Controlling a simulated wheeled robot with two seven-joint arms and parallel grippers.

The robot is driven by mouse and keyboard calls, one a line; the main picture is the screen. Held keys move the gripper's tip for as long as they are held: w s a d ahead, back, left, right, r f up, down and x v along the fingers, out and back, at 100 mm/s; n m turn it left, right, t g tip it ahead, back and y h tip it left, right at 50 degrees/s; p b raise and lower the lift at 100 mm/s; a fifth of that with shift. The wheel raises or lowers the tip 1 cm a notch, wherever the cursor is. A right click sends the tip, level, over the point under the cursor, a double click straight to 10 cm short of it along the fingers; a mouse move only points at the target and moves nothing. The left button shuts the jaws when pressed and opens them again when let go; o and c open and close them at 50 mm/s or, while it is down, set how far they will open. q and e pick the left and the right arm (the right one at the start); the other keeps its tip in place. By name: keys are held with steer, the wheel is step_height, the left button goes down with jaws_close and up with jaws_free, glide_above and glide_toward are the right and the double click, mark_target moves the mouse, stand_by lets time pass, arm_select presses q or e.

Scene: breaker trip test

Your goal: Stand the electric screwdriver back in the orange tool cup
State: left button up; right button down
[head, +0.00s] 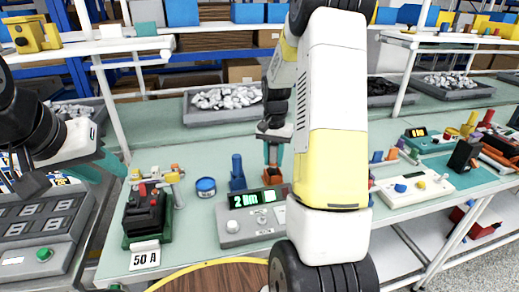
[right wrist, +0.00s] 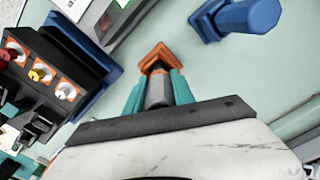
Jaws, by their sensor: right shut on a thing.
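The orange tool cup (head: 272,179) stands on the bench behind the meter, and its square orange rim (right wrist: 152,52) shows in the right wrist view. My right gripper (head: 273,157) points down just above the cup. Its teal fingers (right wrist: 158,86) are shut on the electric screwdriver (right wrist: 158,93), a grey and dark body. The screwdriver is in line with the cup, its far end at or inside the rim; I cannot tell how deep. My left gripper (head: 110,166) is at the left, over the bench edge near the breaker; its jaw gap is not clear.
A blue holder (head: 237,173) stands left of the cup. A meter reading "2 0m" (head: 252,214) is in front. A black breaker on a green base (head: 146,213) and a blue tin (head: 206,187) are further left. Grey trays of parts (head: 222,102) lie behind.

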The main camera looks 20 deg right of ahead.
mark_target(274, 144)
steer(key=shift+f, duration=0.85)
steer(key=c, duration=1)
jaws_free()
steer(key=shift+o, duration=0.2)
step_height(274, 144, up, 8)
steer(key=shift+f, duration=0.1)
steer(key=s+a+r+n+t+y, duration=0.1)
steer(key=s+a+r+n+t, duration=0.1)
steer(key=s+a+r, duration=0.3)
steer(key=s+a+r+n+t, duration=0.1)
steer(key=s+a+r+n, duration=0.15)
steer(key=s+r, duration=0.45)
steer(key=s+a+r+n+t, duration=0.1)
steer(key=s+a, duration=0.1)
steer(key=s, duration=0.3)
steer(key=s+a+r+n+t+y, duration=0.1)
steer(key=s+a+r+t, duration=0.1)
steer(key=s, duration=0.3)
steer(key=shift+s+a+n, duration=0.35)
steer(key=shift+s+a, duration=0.05)
steer(key=shift+a, duration=0.15)
